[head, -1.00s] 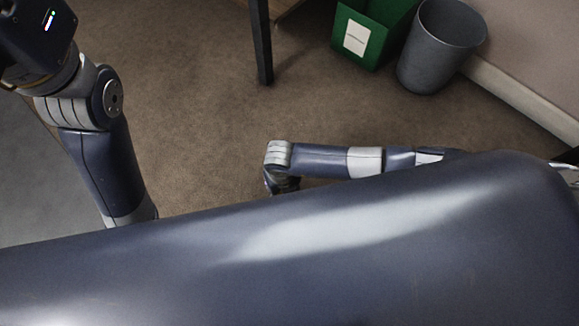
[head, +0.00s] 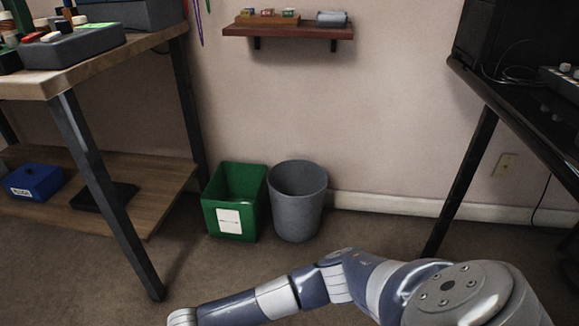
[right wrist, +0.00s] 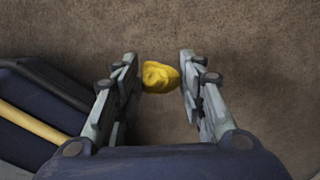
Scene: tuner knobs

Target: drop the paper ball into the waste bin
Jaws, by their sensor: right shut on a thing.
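A crumpled yellow paper ball (right wrist: 160,77) is between the fingertips of my right gripper (right wrist: 158,68) in the right wrist view. The gripper is shut on it, with carpet behind. In the head view the grey round waste bin (head: 297,208) stands upright on the floor against the wall, open at the top. My right arm comes in from the lower right, well in front of the bin; its gripper is out of the head frame. My left gripper is in neither current view.
A green square bin (head: 236,226) with a white label stands just left of the grey bin. A workbench (head: 112,205) is at the left, and a black desk (head: 535,115) at the right. A wall shelf (head: 290,32) is above. Carpet in front of the bins is clear.

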